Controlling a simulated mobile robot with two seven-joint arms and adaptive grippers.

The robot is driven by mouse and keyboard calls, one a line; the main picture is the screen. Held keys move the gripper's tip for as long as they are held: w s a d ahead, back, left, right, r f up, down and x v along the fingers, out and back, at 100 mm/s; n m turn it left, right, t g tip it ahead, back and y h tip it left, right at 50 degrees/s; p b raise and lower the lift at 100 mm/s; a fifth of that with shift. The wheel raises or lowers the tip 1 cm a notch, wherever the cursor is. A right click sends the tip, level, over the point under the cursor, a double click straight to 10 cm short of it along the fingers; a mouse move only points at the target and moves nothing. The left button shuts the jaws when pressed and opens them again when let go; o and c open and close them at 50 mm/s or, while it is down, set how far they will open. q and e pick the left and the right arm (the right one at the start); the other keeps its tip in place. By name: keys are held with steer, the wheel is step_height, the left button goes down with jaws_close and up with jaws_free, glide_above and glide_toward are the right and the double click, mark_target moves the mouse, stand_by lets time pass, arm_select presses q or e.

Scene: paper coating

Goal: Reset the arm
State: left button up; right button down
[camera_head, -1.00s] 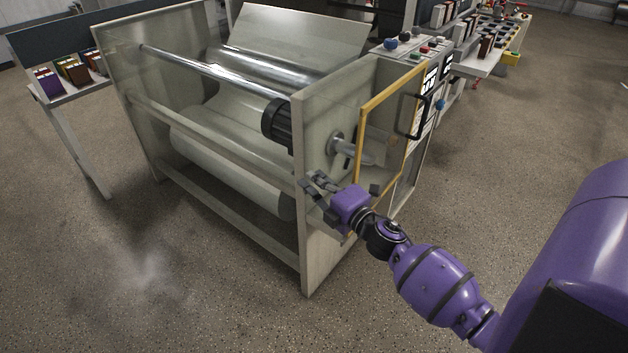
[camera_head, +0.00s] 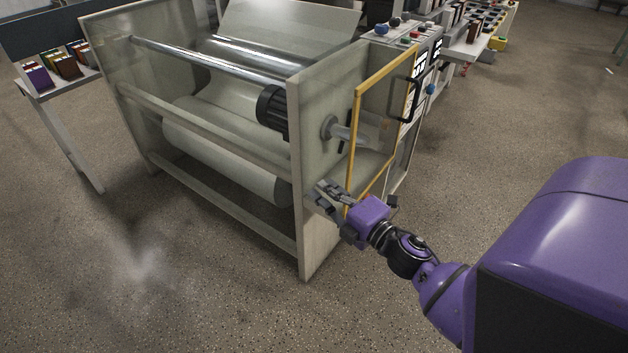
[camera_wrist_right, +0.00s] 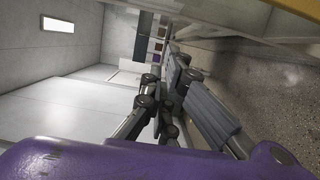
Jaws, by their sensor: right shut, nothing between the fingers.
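My right arm is purple and reaches in from the lower right in the head view. Its gripper (camera_head: 326,192) is by the end panel of the coating machine (camera_head: 310,240), near the lower part of the yellow-framed door (camera_head: 352,150). I cannot tell whether it touches the machine. The gripper holds nothing. The right wrist view shows its dark finger links (camera_wrist_right: 165,125) close together, with the purple wrist housing below. My left gripper is in neither view.
The machine carries a large paper roll (camera_head: 215,158) and a dark motor (camera_head: 271,108). A black handle (camera_head: 408,100) is on the door's far side. A side table (camera_head: 62,88) with small boxes stands at the left. Floor in front is clear.

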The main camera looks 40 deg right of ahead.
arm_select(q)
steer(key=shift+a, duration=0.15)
arm_select(e)
steer(key=shift+s, duration=0.45)
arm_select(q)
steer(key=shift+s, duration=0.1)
